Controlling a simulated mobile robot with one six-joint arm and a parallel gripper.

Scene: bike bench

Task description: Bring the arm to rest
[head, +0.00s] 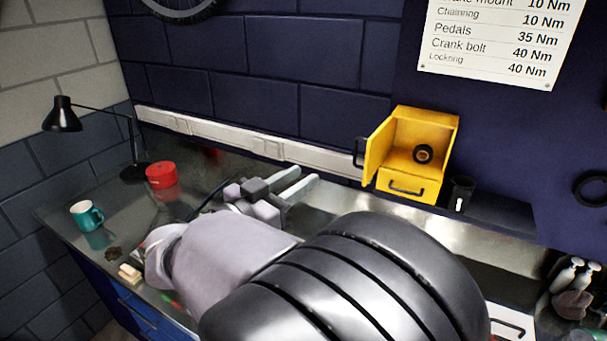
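My arm reaches from the bottom of the head view out over the bench, its large rounded links covering the lower middle. My gripper (304,177) is past them, over the back part of the metal bench top (140,207). Its two pale fingers point up and right in the picture, with a gap between them. I see nothing held in that gap. My arm hides much of the bench front.
A yellow cabinet (388,151) stands open at the back right, a round dark part inside. A black cup (461,193) is beside it. A red tin (160,175), a black lamp (63,117) and a teal mug (86,216) stand left. White bottles (566,275) are far right.

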